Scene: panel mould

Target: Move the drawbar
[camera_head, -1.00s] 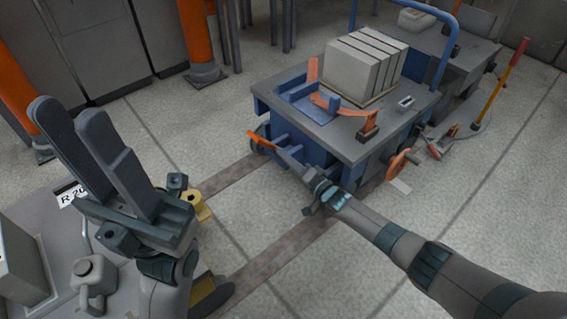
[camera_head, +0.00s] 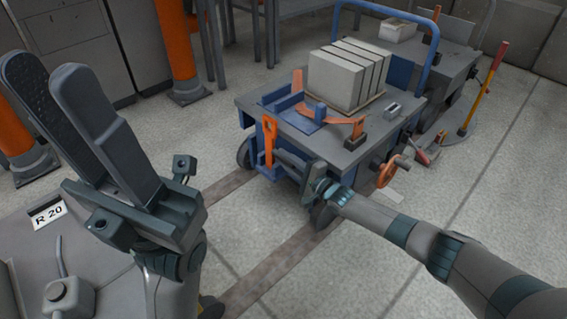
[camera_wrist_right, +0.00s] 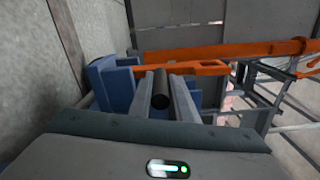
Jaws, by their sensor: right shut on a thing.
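The drawbar (camera_head: 268,142) is an orange bar with a looped end. It stands almost upright against the near front of the blue cart (camera_head: 330,160). In the right wrist view the drawbar (camera_wrist_right: 205,67) lies across the picture beyond my fingers, with a short black grip coming towards me. My right gripper (camera_head: 283,158) reaches in from the right. In the wrist view its fingers (camera_wrist_right: 168,95) are shut around that black grip.
Grey blocks (camera_head: 347,77) sit on the cart top. An orange handwheel (camera_head: 391,171) sticks out at its right. Orange posts (camera_head: 178,50) stand at the back left. A grey unit marked R 20 (camera_head: 48,214) is near left. Floor left of the cart is open.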

